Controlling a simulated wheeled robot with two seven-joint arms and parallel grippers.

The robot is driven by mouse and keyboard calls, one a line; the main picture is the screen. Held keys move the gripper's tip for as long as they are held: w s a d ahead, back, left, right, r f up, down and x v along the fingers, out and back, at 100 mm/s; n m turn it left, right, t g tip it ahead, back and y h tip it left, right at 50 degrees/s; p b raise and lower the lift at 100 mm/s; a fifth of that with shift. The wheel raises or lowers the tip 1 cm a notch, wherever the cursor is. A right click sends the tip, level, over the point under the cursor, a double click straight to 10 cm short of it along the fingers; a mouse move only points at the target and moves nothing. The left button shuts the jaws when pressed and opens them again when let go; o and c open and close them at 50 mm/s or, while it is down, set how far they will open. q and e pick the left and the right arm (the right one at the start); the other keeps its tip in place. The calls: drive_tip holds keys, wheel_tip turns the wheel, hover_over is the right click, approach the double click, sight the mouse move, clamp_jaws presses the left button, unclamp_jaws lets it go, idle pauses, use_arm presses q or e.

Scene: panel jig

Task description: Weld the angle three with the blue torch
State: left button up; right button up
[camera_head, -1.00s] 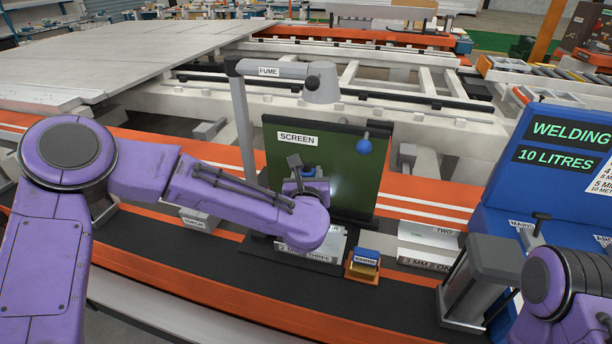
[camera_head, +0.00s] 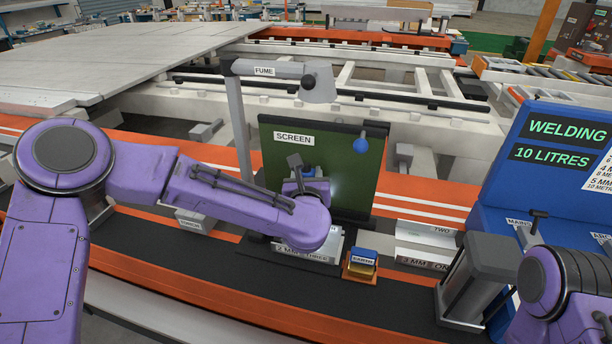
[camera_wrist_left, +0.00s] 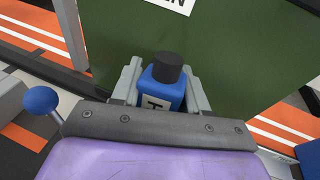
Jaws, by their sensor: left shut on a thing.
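Angle three (camera_head: 334,244), a grey piece with a "2 MM THREE" label, lies on the dark bench in front of the green screen. My left wrist hangs over it and covers much of it. My left gripper (camera_wrist_left: 163,84) is shut on the blue torch (camera_wrist_left: 160,90); its black cap and part of a white label show between the grey fingers. In the head view a bit of the blue torch (camera_head: 309,172) shows behind my wrist. The torch's tip is hidden, so contact with the angle cannot be told. My right gripper is out of view; only its arm shows.
The green screen (camera_head: 350,172) and fume arm (camera_head: 272,70) stand close behind. A blue and yellow earth block (camera_head: 360,264) sits just right, then angles one and two (camera_head: 425,240). The torch rest (camera_head: 194,221) is left; the blue welding machine (camera_head: 510,185) is right.

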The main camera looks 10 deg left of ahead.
use_arm(q)
drive_tip(key=shift+s+d+b, duration=0.15)
drive_tip(key=shift+d+b, duration=2.4)
drive_tip(key=shift+d, duration=0.75)
idle(4.6)
